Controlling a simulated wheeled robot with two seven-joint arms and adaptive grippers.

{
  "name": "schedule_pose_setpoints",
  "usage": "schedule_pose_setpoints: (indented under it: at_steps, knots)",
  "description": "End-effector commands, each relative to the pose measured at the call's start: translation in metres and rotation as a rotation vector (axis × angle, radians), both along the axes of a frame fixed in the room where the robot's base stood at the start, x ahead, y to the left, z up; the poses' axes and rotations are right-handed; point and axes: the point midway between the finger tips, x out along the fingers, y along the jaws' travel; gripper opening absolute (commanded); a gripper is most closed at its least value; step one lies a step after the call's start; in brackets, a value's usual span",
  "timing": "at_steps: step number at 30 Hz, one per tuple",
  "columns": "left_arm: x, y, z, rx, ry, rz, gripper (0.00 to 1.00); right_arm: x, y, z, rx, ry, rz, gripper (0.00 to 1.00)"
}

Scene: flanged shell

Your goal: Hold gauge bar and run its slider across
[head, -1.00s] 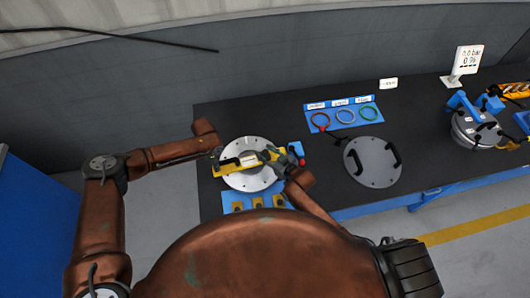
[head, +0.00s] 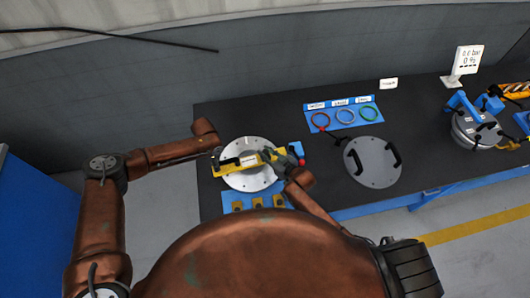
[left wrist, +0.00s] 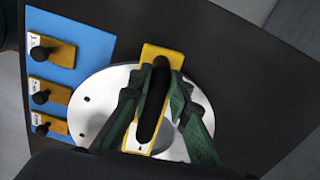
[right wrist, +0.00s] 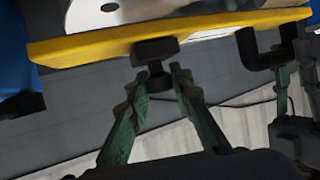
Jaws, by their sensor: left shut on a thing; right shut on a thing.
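The yellow gauge bar (head: 229,167) lies across the round silver flange (head: 250,183) on the table. My left gripper (left wrist: 157,88) is shut on the bar's black handle (left wrist: 153,108), one finger on each side. The bar also shows edge-on in the right wrist view (right wrist: 85,47). There the black slider (right wrist: 155,48) sits on the bar's edge with a small knob below it. My right gripper (right wrist: 160,78) is shut on the slider's knob, its fingertips at either side. In the head view my right gripper (head: 273,158) is over the bar's right part and hides some of it.
A blue mat with yellow knobbed blocks (head: 257,203) lies in front of the flange. A grey lid with two black handles (head: 372,163) lies to the right. Behind it is a blue board with coloured rings (head: 342,116). Black tabletop is clear behind the flange.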

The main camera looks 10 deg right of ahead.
Motion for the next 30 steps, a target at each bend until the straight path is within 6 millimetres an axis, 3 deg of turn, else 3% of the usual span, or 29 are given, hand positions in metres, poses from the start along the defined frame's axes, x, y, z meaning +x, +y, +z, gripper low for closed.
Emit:
schedule_pose_setpoints:
  at_steps: [8,15,19,29,30]
  knots:
    - [0.0,0.0,0.0,0.0,-0.001,0.0,0.0,0.0,-0.006,0.0,-0.002,0.0,0.0,0.0]
    - [0.001,0.001,0.0,0.0,-0.001,0.001,0.0,0.005,-0.05,-0.001,-0.007,-0.001,0.0,0.0]
    - [0.0,0.001,0.0,0.001,-0.001,0.001,0.0,0.006,-0.065,-0.001,-0.005,0.001,0.0,0.0]
    - [0.0,0.002,0.0,0.002,0.0,0.002,0.0,0.007,-0.069,0.0,-0.001,0.001,-0.002,0.0]
    - [0.0,0.002,0.0,0.002,0.0,0.002,0.0,0.007,-0.069,0.0,-0.001,0.001,-0.002,0.21]
